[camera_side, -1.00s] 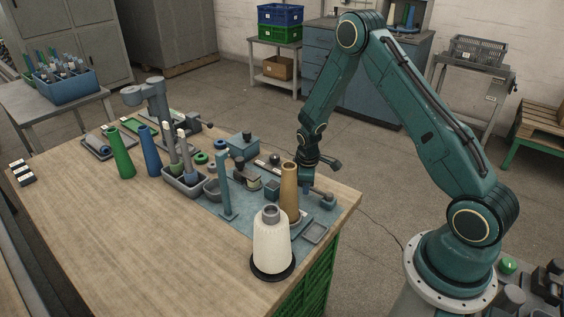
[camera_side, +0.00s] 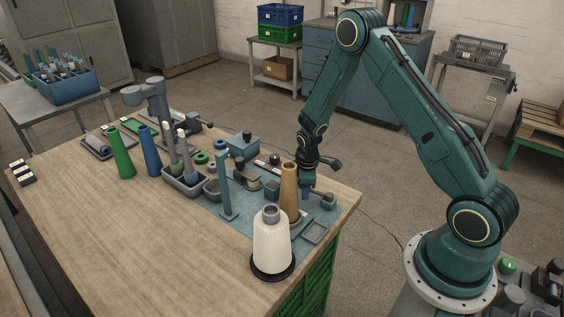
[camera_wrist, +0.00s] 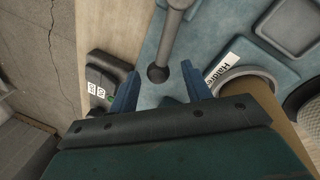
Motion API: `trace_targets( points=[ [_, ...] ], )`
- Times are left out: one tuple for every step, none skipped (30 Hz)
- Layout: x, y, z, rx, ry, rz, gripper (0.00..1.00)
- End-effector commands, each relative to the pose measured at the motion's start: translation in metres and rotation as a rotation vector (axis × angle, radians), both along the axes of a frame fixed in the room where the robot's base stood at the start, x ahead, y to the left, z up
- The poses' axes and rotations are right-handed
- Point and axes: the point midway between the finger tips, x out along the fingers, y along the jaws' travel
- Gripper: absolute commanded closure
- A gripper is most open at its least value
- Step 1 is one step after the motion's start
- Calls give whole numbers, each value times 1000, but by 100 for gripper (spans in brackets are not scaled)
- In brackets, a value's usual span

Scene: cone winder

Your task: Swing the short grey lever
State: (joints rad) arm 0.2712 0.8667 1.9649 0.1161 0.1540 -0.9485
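In the wrist view a short grey lever (camera_wrist: 174,38) runs down from the top edge over the blue-grey plate (camera_wrist: 145,55). A dark round spot shows at its lower end, just ahead of the gap between my fingers. My gripper (camera_wrist: 160,80) is open, its two blue fingers apart with nothing between them. I cannot tell whether a finger touches the lever. In the side view my gripper (camera_side: 308,184) is low over the right end of the plate, behind the tan cone; the lever is hard to make out there.
A tan cone (camera_side: 289,190) stands close beside my gripper, with a white yarn cone (camera_side: 271,245) in front. A dark box with white labels (camera_wrist: 103,80) lies near the left finger. A blue-grey post (camera_side: 225,185) stands farther left. The table's left front (camera_side: 120,235) is clear.

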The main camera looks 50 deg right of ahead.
Motion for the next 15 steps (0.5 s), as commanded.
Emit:
trace_targets(
  points=[
    [0, 0, 0, 0, 1, -1, 52],
    [0, 0, 0, 0, 1, -1, 52],
    [0, -1, 0, 0, 1, -1, 52],
    [0, -1, 0, 0, 0, -2, 52],
    [0, -1, 0, 0, 0, -2, 52],
    [0, -1, 0, 0, 0, -2, 52],
    [0, -1, 0, 0, 0, -2, 52],
    [0, -1, 0, 0, 0, -2, 52],
    [0, -1, 1, -1, 0, -2, 52],
    [0, -1, 2, -1, 0, -2, 52],
    [-1, 0, 3, -1, 0, -2, 52],
    [-1, 0, 5, -2, 1, -2, 52],
    [-1, 0, 6, -2, 1, -2, 52],
    [-1, 0, 8, -1, 1, -2, 52],
    [-1, 1, 11, -1, 0, -2, 52]
  ],
)
